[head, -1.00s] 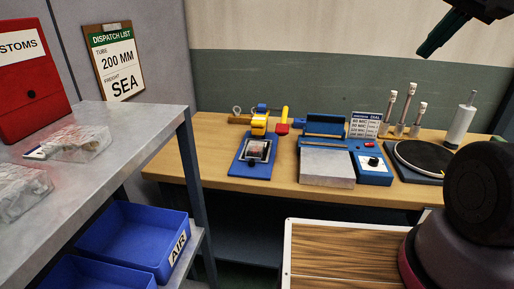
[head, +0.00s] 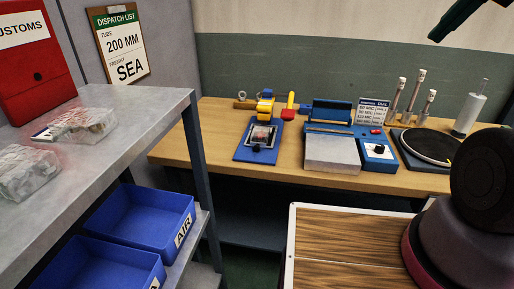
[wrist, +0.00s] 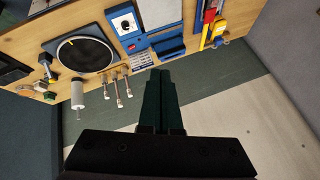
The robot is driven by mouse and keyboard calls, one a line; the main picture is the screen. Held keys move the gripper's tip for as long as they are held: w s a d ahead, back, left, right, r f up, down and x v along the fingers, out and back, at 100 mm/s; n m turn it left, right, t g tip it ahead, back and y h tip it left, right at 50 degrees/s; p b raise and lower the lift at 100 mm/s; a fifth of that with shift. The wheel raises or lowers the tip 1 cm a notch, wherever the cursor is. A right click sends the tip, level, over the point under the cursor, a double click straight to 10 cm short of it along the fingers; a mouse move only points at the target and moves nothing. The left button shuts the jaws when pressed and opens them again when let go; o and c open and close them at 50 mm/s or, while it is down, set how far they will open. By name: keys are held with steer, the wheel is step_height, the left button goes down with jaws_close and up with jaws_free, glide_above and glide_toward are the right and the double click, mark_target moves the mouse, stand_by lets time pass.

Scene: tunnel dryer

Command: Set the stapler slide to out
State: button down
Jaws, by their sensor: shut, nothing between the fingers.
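I see nothing that I can surely name as the stapler slide. A blue-based device (head: 258,152) with a framed window and a black knob stands on the wooden bench at the back. A yellow-and-blue tool (head: 265,103) stands just behind it, and a tool with a red end and a yellow handle (head: 289,106) is beside that. Which of these is the stapler I cannot tell. In the wrist view the yellow tool (wrist: 215,30) is at the upper right. My gripper (wrist: 159,75) is shut and empty, its dark green fingers pointing toward the bench, apart from everything. In the head view only a fingertip shows, top right.
The bench (head: 205,133) also holds a blue sealer with a grey plate (head: 332,152), a dial box (head: 377,152), a black round plate (head: 430,146) and several upright rods. A metal shelf (head: 120,140) with blue bins (head: 140,215) stands left. A wood-topped surface (head: 345,245) is in front.

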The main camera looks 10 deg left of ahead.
steer(key=c, duration=0.7)
jaws_free()
steer(key=shift+w+a+f, duration=0.1)
steer(key=shift+c, duration=0.2)
steer(key=shift+o, duration=0.5)
steer(key=w+a+f+n+g+h, duration=0.2)
steer(key=w+a+f+n+g, duration=0.3)
steer(key=f, duration=0.6)
steer(key=w+n, duration=0.1)
steer(key=w, duration=0.1)
steer(key=shift+w+n, duration=0.35)
steer(key=shift+n, duration=0.05)
steer(key=n+t+h, duration=0.1)
steer(key=n+t, duration=1.5)
steer(key=n, duration=1.7)
glide_toward(256, 149)
steer(key=shift+s+d+r, duration=0.15)
steer(key=shift+s+d, duration=0.1)
steer(key=shift+s, duration=0.6)
steer(key=shift+a, duration=0.2)
steer(key=w, duration=1)
steer(key=shift+w+d, duration=0.2)
steer(key=shift+w, duration=0.15)
